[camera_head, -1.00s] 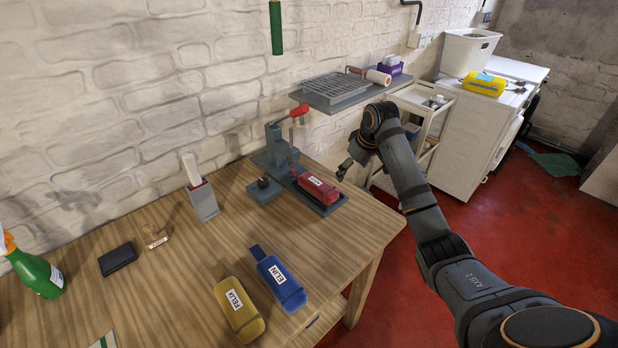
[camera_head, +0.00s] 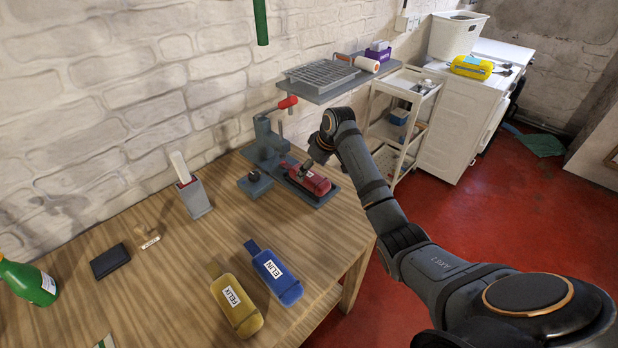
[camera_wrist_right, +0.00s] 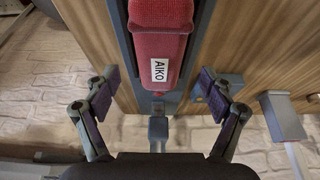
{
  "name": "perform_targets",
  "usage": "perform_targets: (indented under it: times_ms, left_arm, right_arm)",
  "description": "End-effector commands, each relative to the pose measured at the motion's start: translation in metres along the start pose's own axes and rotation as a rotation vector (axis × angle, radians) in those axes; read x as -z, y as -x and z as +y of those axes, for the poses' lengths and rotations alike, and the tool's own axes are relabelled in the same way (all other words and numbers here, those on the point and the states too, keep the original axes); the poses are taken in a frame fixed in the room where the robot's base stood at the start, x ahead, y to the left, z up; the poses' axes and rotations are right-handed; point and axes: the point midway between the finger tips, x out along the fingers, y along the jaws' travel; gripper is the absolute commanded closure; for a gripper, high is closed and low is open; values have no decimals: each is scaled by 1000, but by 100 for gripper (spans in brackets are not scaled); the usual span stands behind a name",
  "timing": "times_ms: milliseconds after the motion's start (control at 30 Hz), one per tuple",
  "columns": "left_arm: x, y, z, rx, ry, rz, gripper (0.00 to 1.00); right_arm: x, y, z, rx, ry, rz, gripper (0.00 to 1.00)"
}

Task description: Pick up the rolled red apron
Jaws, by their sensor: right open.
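The rolled red apron (camera_head: 312,180) lies on the grey base of a press-like device on the wooden table. In the right wrist view the red apron (camera_wrist_right: 158,48) carries a white label reading "Aiko". My right gripper (camera_head: 308,166) is at the apron, seen from the head at its near-wall side. In the right wrist view my right gripper (camera_wrist_right: 160,95) is open, with one finger on each side of the apron's labelled end and a gap to each. I cannot tell the exact height between fingers and apron. My left gripper is not in view.
A blue roll (camera_head: 277,277) and a yellow roll (camera_head: 237,305) lie on the table (camera_head: 190,270) in front. The grey press (camera_head: 268,140) with its red-tipped lever stands behind the apron. A wall shelf (camera_head: 330,82) hangs above. A grey holder (camera_head: 195,198) stands to the left.

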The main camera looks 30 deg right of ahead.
Motion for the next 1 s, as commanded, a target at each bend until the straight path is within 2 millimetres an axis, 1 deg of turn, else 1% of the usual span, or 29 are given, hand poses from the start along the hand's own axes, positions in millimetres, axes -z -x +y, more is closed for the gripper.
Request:
perform_targets:
  times_ms: [33,100,167,400,900,1000]
  left_arm:
    - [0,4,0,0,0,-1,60]
    - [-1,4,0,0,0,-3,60]
    - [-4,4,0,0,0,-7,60]
    - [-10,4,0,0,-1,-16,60]
    - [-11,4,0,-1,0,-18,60]
    - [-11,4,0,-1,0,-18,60]
  right_arm:
    - [-1,-7,-1,2,-1,-2,17]
    - [0,-17,0,1,0,0,17]
    - [0,-22,0,1,0,0,17]
    - [-1,-24,0,-1,1,1,17]
    - [0,-24,0,-1,1,1,85]
    - [0,-24,0,-1,1,1,86]
